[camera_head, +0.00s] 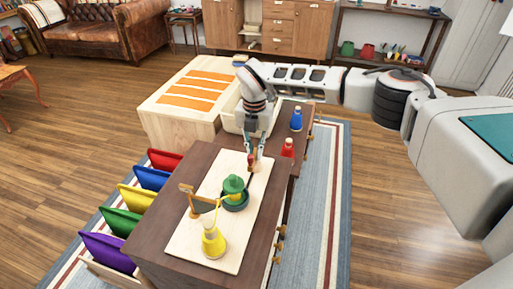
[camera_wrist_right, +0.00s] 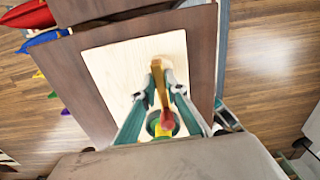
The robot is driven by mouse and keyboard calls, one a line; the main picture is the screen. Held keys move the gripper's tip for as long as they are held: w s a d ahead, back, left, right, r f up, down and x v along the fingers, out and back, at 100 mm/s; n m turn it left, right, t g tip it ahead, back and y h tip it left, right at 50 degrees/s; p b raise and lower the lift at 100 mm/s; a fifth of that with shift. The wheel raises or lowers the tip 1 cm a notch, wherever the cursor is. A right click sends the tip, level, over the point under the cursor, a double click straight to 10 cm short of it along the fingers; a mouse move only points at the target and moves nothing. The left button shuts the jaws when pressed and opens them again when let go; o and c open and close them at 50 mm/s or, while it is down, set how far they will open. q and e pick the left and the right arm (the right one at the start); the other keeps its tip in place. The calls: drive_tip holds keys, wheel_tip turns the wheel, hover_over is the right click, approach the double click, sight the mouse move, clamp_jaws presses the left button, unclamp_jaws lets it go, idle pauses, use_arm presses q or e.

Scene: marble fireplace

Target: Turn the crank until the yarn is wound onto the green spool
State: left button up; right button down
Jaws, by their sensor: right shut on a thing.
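A green spool (camera_head: 233,185) stands upright in a darker green round base (camera_head: 236,203) on a pale board (camera_head: 185,249). A cone of yellow yarn (camera_head: 213,243) stands nearer on the board. A wooden post with an orange arm (camera_head: 188,203) stands at its left. A yellow strand reaches towards the spool. My right gripper (camera_head: 252,158) points down at the board's far end, shut on the crank handle. In the right wrist view, a yellow-brown bar (camera_wrist_right: 160,85) with a red end (camera_wrist_right: 167,118) lies between the fingers; the spool behind is partly hidden. My left gripper is not in view.
Blue (camera_head: 296,119) and red (camera_head: 288,148) yarn cones stand right of the board, on the table's side ledge. Several coloured panels (camera_head: 122,222) line the left. A pale box with orange strips (camera_head: 190,95) stands behind my gripper. Wooden floor lies open at left.

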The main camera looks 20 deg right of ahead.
drive_tip(key=shift+r+m+p, duration=0.3)
drive_tip(key=shift+m+p, duration=0.45)
drive_tip(key=shift+m, duration=0.15)
drive_tip(key=shift+f+m+p, duration=0.1)
drive_tip(key=shift+m+p, duration=0.65)
drive_tip(key=shift+m, duration=0.15)
drive_tip(key=shift+f+m+p, duration=0.1)
drive_tip(key=shift+m+p, duration=0.45)
drive_tip(key=shift+m, duration=0.15)
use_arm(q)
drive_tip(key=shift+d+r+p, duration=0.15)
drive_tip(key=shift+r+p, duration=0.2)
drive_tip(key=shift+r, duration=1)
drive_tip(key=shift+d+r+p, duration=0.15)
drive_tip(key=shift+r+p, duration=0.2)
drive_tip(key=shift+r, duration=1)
use_arm(e)
drive_tip(key=shift+f+m, duration=0.15)
drive_tip(key=shift+m, duration=0.95)
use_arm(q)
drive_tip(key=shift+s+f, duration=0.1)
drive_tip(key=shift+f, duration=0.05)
use_arm(e)
drive_tip(key=c, duration=2)
unclamp_jaws()
drive_tip(key=shift+c, duration=0.2)
